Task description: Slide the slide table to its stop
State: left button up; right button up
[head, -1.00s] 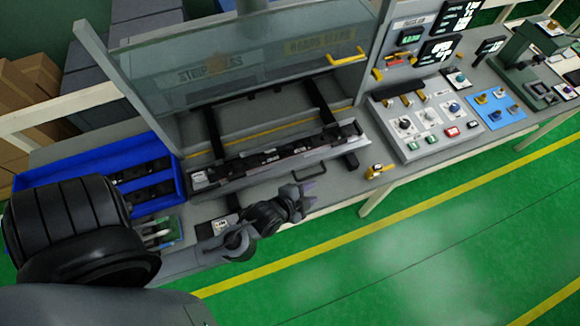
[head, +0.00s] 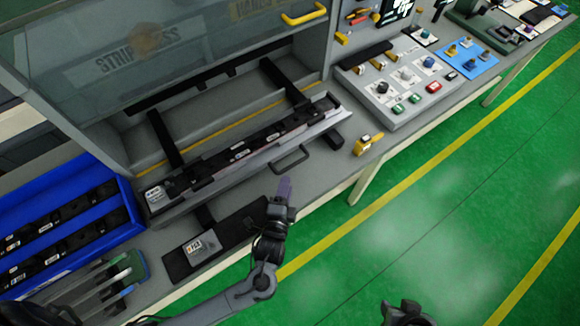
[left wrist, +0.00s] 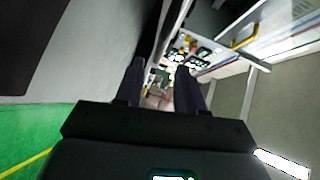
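The slide table (head: 232,180) is a long grey tray carrying a black strip with small labels. It sits on two dark rails (head: 166,140) at the front of the glass-hooded fixture. A dark pull handle (head: 294,167) sticks out of its front side. My left gripper (head: 284,188) is just in front of the handle, fingers pointing toward it, with no clear contact visible. In the left wrist view its two fingers (left wrist: 163,85) stand apart with nothing between them. A dark part, apparently my right gripper (head: 404,313), shows at the bottom edge; its fingers are unclear.
A blue bin (head: 130,198) with black strips stands left of the slide table. A black pad (head: 215,240) with a small device lies on the bench in front. A yellow device (head: 367,144) sits right of the handle. A control panel (head: 405,84) stands farther right.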

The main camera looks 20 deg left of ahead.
aim_at(291, 165)
pick_arm(q)
jog(key=x, duration=0.8)
jog(key=shift+w+a+b, duration=0.1)
jog(key=shift+w+b, duration=0.2)
jog(key=shift+w, duration=0.05)
grip_shut()
